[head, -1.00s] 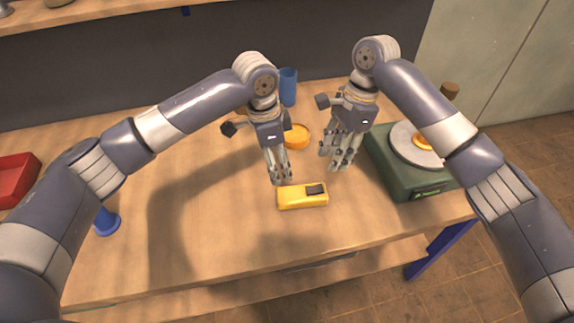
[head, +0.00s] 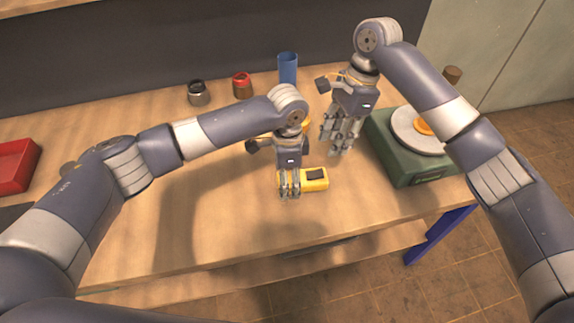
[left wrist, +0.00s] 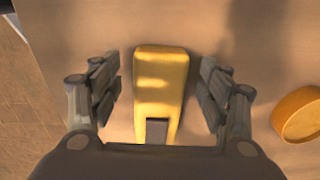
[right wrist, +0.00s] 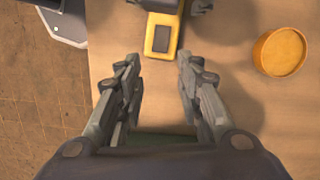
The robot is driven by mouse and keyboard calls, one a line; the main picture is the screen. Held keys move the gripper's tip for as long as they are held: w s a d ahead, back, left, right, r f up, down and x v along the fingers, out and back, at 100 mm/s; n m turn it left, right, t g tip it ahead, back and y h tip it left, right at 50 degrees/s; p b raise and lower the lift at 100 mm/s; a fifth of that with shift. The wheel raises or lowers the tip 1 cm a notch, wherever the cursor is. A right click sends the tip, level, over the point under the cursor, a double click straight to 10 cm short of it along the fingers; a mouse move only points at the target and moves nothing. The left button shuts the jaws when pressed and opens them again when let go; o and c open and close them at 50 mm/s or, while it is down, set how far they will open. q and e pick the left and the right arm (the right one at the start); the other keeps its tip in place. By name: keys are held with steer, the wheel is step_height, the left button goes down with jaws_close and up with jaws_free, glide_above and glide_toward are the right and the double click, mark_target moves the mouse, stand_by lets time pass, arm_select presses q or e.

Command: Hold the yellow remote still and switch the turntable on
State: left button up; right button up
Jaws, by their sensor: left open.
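The yellow remote (head: 315,180) lies flat on the wooden table, with a dark panel at its right end. My left gripper (head: 289,195) points down over its left part. In the left wrist view the remote (left wrist: 160,85) lies between the spread fingers (left wrist: 160,92), with a gap on both sides. My right gripper (head: 341,150) is open and empty, pointing down between the remote and the turntable. The right wrist view shows its fingers apart (right wrist: 158,85) and the remote's panel end (right wrist: 162,38) ahead. The green turntable (head: 405,165) with a grey platter stands at the right.
A blue cup (head: 288,68), a red-topped jar (head: 242,84) and a dark-lidded jar (head: 199,93) stand at the back. A round orange-yellow item (right wrist: 279,52) lies near the remote. A red tray (head: 18,165) sits far left. The table's left front is clear.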

arm_select(q)
steer(key=shift+f, duration=0.45)
steer(key=shift+c, duration=0.2)
